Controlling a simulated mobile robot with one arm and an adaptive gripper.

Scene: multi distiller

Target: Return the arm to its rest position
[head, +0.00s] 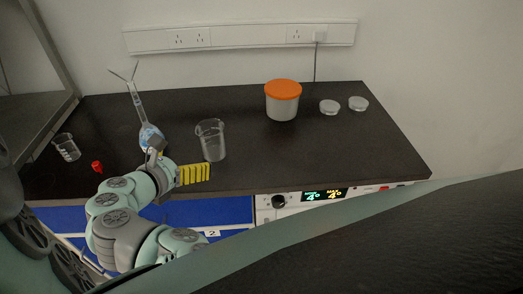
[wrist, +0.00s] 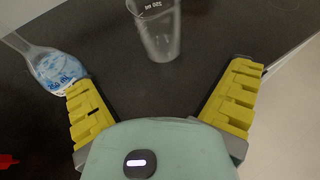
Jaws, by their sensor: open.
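My gripper (wrist: 164,112) shows in the wrist view with its two yellow fingers spread wide, open and with nothing between them. In the head view my gripper (head: 192,175) is at the front part of the dark bench, in front of the glass beaker. My arm reaches up to it from the lower left, bent at several joints.
A clear beaker (head: 211,142) stands just beyond my gripper. A flask with blue marking (head: 149,135) is behind my wrist. A small beaker (head: 66,147) and a red piece (head: 97,167) are at left. An orange-lidded tub (head: 282,103) and two dishes (head: 329,107) stand farther back.

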